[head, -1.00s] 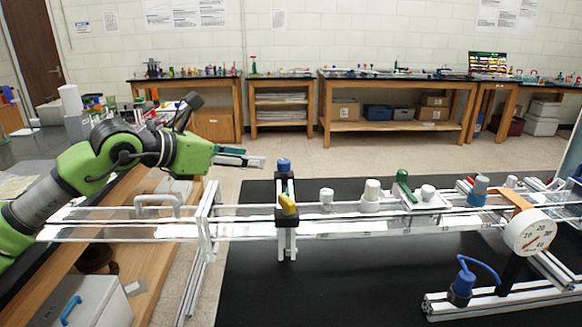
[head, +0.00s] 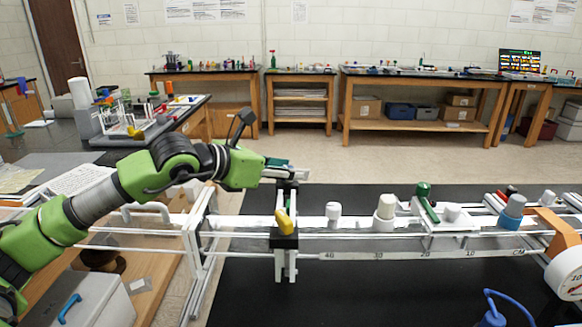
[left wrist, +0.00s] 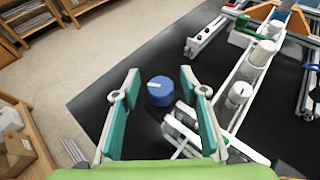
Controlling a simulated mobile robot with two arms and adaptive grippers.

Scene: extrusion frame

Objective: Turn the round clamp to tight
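The round clamp's blue knob (left wrist: 160,91) shows in the left wrist view, with a short white mark on top. It lies between the two teal finger pads of my left gripper (left wrist: 158,100), which is open with gaps on both sides. In the head view my left gripper (head: 290,173) is at the top of the black clamp post (head: 285,240) and hides the blue knob. Whether a pad touches the knob cannot be told. My right gripper is not in view.
The clamp stands on a long white extrusion rail (head: 350,243) over a black mat (head: 400,285). White knobs (head: 385,207), a green-handled part (head: 425,200) and a blue-based knob (head: 512,210) sit along the rail to the right. A gauge (head: 568,270) is at the right edge.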

